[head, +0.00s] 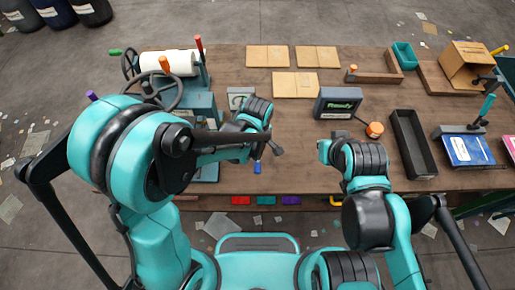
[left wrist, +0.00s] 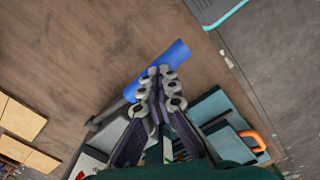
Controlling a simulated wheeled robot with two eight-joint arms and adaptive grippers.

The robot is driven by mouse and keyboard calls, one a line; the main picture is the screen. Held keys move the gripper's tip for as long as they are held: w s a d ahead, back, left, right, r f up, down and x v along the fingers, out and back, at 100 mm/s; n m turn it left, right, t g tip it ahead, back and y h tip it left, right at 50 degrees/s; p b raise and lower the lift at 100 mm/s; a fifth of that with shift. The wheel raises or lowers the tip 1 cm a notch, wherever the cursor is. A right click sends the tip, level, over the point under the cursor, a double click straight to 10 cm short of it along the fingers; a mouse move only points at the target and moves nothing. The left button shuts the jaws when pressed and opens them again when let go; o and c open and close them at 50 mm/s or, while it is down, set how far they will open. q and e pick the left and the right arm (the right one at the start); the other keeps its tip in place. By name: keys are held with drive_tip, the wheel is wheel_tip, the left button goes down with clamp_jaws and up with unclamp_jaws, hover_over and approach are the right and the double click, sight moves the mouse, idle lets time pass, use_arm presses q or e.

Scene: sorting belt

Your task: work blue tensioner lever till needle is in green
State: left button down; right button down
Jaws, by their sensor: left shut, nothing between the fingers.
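The blue tensioner lever's handle (head: 257,168) points toward the table's front edge in the head view. In the left wrist view the blue handle (left wrist: 165,64) lies just beyond my left fingertips, on a dark arm running to the lower left. My left gripper (head: 272,149) is shut and empty, close beside the handle; the two overlap in the wrist view (left wrist: 161,72), and I cannot tell if they touch. My right gripper (head: 324,150) is over the table right of centre, its fingers too unclear to read. I cannot make out a needle or green zone.
A machine with a white roll (head: 168,63) and handwheels stands at the left. A screen (head: 338,103) reading "Ready" and an orange button (head: 374,130) stand right of centre. A black tray (head: 413,145) lies farther right. Cardboard pieces (head: 296,84) lie at the back.

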use_arm(q)
wheel_tip(320, 180, up, 12)
drive_tip(key=p, duration=0.8)
drive_tip(key=shift+f, duration=0.1)
idle(0.8)
drive_tip(key=s+a+m+t+b, duration=0.2)
drive_tip(key=a+m+b, duration=0.4)
drive_tip(key=a, duration=0.3)
drive_tip(key=s+a+f+m+t+b, duration=0.1)
drive_tip(key=s+a+m+t+b, duration=0.2)
drive_tip(key=a+m+t+b, duration=0.2)
drive_tip(key=a+m+b, duration=0.1)
drive_tip(key=a+b, duration=0.2)
drive_tip(key=shift+s+a+f, duration=0.15)
drive_tip(key=shift+a+f, duration=0.1)
drive_tip(key=shift+a, duration=0.15)
drive_tip(key=shift+a, duration=0.1)
